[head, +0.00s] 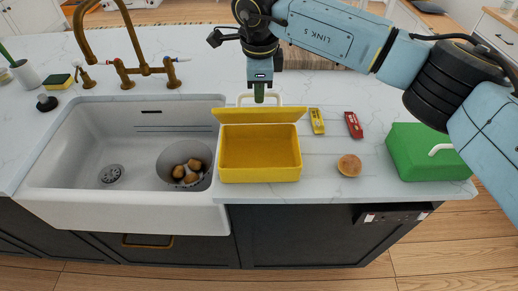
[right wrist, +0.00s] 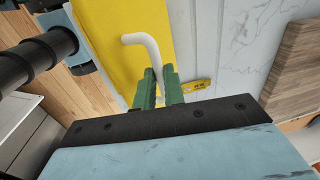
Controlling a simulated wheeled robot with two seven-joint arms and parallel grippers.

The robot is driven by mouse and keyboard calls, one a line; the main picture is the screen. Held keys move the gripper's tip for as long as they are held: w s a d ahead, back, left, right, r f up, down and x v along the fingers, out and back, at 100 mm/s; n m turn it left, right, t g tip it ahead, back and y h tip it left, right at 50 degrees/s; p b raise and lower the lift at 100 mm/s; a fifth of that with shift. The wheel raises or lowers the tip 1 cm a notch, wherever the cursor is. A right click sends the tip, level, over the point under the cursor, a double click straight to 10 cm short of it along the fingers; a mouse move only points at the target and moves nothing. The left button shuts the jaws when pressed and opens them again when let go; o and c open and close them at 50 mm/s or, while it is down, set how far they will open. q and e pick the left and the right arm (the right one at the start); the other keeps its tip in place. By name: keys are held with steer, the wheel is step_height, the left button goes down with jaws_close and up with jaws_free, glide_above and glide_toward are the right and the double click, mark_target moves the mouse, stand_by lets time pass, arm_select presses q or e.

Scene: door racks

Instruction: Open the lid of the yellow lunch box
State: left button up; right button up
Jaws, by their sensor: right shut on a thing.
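The yellow lunch box (head: 260,170) stands on the counter just right of the sink, and its empty inside shows. Its lid (head: 235,115) is raised at the back edge, tilted up and away from the opening. The lid also fills the upper middle of the right wrist view (right wrist: 105,40). A white handle (head: 277,100) is on the lid's outer side; its bent bar shows in the right wrist view (right wrist: 135,39). My right gripper (head: 259,98) is above the lid, its green fingers (right wrist: 158,85) shut on the handle. My left gripper is not in view.
The sink (head: 60,165) is left of the box, with a bowl (head: 163,163) of round brown items inside. Right of the box are a yellow packet (head: 317,121), a red packet (head: 354,125), a bun (head: 349,165) and a closed green box (head: 415,155). Counter between these is clear.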

steer(key=shift+w, duration=0.2)
steer(key=shift+w+r, duration=0.1)
steer(key=shift+w, duration=0.5)
stand_by(0.4)
steer(key=shift+w, duration=0.55)
steer(key=shift+r, duration=0.1)
steer(key=o, duration=0.7)
